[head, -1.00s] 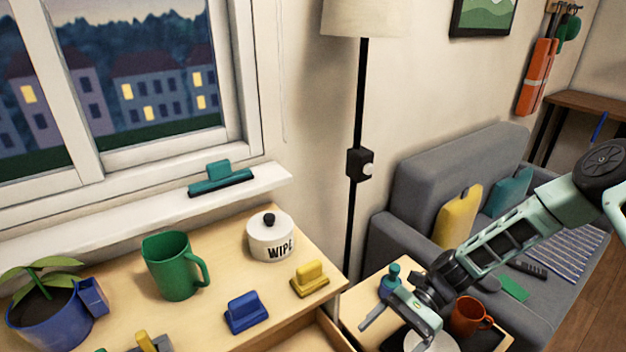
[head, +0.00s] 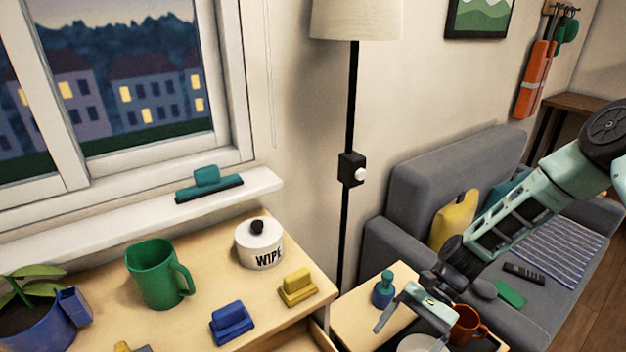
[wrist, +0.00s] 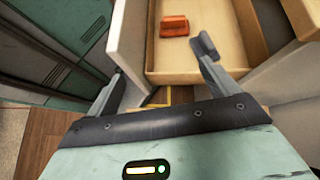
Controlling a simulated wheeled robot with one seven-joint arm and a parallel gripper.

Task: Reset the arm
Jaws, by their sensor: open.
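My gripper (head: 402,322) is in the lower right of the head view, at the end of my pale green arm, over the small side table. In the wrist view its two fingers (wrist: 160,60) are spread apart with nothing between them. Past the fingers in that view is an open wooden drawer (wrist: 185,68) holding an orange-red block (wrist: 174,26). How far the fingertips are from the drawer I cannot tell.
A wooden side table (head: 345,318) holds a teal bottle (head: 383,290), an orange mug (head: 467,325) and a white plate (head: 420,343). The desk holds a green mug (head: 158,275), a WIPE jar (head: 260,245), a blue block (head: 231,322) and a yellow block (head: 298,287). A floor lamp (head: 350,170) stands behind.

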